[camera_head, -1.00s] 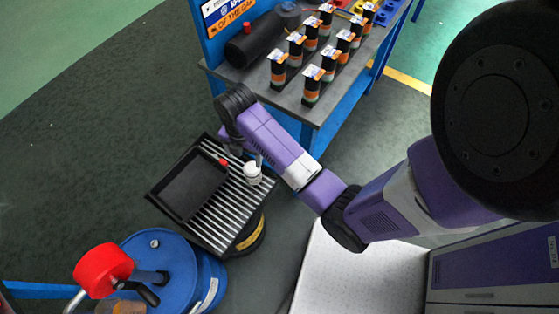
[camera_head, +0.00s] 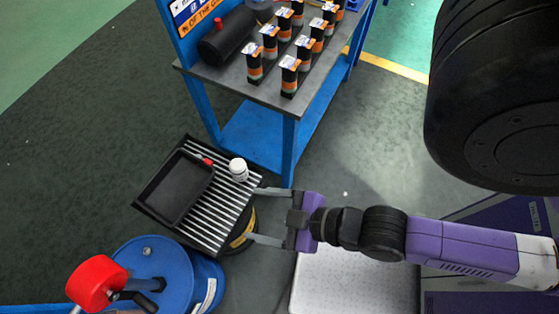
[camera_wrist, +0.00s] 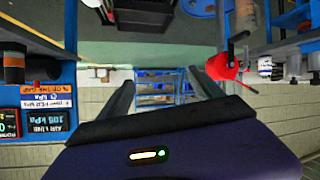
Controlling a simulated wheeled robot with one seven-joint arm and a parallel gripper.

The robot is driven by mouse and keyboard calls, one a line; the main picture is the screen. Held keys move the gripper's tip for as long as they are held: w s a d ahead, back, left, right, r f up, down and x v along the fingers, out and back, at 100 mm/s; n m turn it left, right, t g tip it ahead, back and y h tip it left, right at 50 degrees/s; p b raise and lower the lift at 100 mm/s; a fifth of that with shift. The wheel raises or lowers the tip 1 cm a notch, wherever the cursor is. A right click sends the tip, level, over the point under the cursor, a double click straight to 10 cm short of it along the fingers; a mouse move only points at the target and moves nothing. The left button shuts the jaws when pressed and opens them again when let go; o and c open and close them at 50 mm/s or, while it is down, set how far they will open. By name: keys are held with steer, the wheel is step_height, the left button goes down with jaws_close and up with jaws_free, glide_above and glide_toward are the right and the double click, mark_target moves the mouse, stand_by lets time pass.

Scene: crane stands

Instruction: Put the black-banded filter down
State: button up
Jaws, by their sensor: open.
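A small white cylinder (camera_head: 238,169), likely the filter, stands upright on the slatted rack (camera_head: 212,222), near its upper right edge. At this size I cannot make out a black band on it. My gripper (camera_head: 256,214) is open and empty, to the right of the rack. Its two fingers point left over the rack's right edge, apart from the white cylinder, with one finger below and right of it. In the wrist view the spread fingers (camera_wrist: 162,88) have nothing between them, and I cannot pick out the cylinder.
A black pan (camera_head: 178,188) lies on the rack's left side, with a small red piece (camera_head: 207,161) beside it. A blue drum (camera_head: 160,272) with a red-ended handle (camera_head: 96,283) stands below. A bench (camera_head: 268,92) with several dark, orange-banded canisters stands above.

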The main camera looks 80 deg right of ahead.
steer(key=s+d+r+m+t+y, duration=0.1)
steer(key=s+r+t, duration=0.1)
steer(key=r, duration=0.7)
steer(key=shift+s+d, duration=0.2)
steer(key=shift+s, duration=0.55)
steer(key=shift+f, duration=0.15)
step_height(320, 180, down, 2)
steer(key=shift+b, duration=1.1)
